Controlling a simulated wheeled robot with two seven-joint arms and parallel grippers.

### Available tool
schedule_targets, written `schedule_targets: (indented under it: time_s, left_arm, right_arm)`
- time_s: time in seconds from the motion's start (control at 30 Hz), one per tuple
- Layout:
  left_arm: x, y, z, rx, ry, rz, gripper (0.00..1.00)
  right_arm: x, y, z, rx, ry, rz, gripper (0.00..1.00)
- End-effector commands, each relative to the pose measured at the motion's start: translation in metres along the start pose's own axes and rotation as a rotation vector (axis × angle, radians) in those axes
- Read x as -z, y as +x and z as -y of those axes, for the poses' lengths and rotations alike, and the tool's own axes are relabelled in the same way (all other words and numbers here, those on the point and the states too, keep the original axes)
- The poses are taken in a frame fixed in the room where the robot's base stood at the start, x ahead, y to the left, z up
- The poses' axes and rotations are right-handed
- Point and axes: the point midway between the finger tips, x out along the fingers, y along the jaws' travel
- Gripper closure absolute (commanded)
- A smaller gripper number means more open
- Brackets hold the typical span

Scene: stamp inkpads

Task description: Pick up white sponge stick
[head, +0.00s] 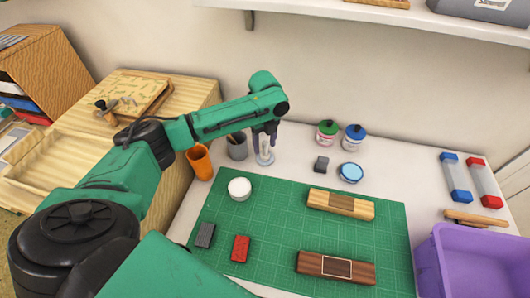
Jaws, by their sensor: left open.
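My left gripper (265,132) is open and points down over the back of the white table. A small pale, clear-looking upright thing (265,158) stands on the table right below its fingers. It may be the white sponge stick or a glass holding it; I cannot tell which at this size, and its top is partly hidden by the fingers. A round white pad or jar (239,188) sits at the back left of the green cutting mat (280,218). My right gripper is not in view.
A grey cup (237,149) and an orange cup (201,164) stand left of the gripper. Paint jars (327,133), a grey block (321,165) and a blue-lidded tin (351,173) stand to its right. A purple bin (470,262) is at front right. A shelf (370,15) hangs above.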

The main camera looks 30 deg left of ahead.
Motion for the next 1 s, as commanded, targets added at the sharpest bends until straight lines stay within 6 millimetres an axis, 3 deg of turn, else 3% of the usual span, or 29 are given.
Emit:
schedule_targets:
  time_s: [0.03,0.07,0.2,0.57,0.9,1.0]
  left_arm:
    - [0.000,0.000,0.000,0.000,0.000,0.000,0.39]
    - [0.000,0.000,0.000,0.000,0.000,0.000,0.47]
    - [0.000,-0.001,0.000,0.000,0.000,0.000,1.00]
    - [0.000,-0.006,0.001,0.002,0.000,0.001,1.00]
    - [0.000,-0.084,0.001,0.005,0.000,0.001,1.00]
    - [0.002,-0.101,0.004,0.010,0.007,-0.002,1.00]
  right_arm:
    - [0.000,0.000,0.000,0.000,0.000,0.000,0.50]
    - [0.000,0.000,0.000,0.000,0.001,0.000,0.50]
    - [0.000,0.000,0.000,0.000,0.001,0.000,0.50]
    - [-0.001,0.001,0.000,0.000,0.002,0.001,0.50]
    - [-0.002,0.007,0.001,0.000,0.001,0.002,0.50]
    - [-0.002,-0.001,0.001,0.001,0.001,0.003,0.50]
